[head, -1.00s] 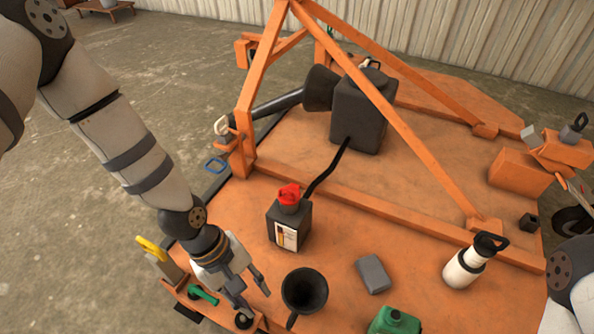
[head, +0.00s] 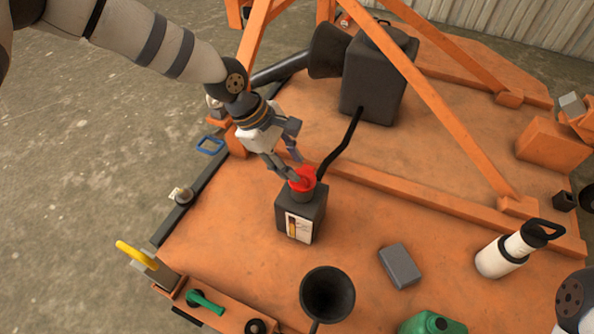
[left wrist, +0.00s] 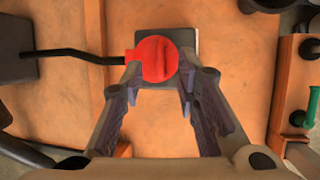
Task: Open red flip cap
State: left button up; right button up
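The red flip cap (head: 302,181) sits on top of a small dark container (head: 314,212) with a pale label, upright on the orange deck. In the left wrist view the cap (left wrist: 160,60) is round with a raised ridge and a tab on its left. My left gripper (head: 294,168) is right at the cap, its fingers apart. In the left wrist view the fingertips lie at either side of the cap's near edge; I cannot tell whether they touch it. The left fingers hide part of the cap in the head view. My right gripper is out of view.
A black hose (head: 340,147) runs behind the cap to a large black tank (head: 375,80). Orange frame bars (head: 430,98) rise behind.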

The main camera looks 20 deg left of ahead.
pick_arm(q)
jog(key=x, duration=0.3)
jog(key=shift+b, duration=0.3)
grip_shut()
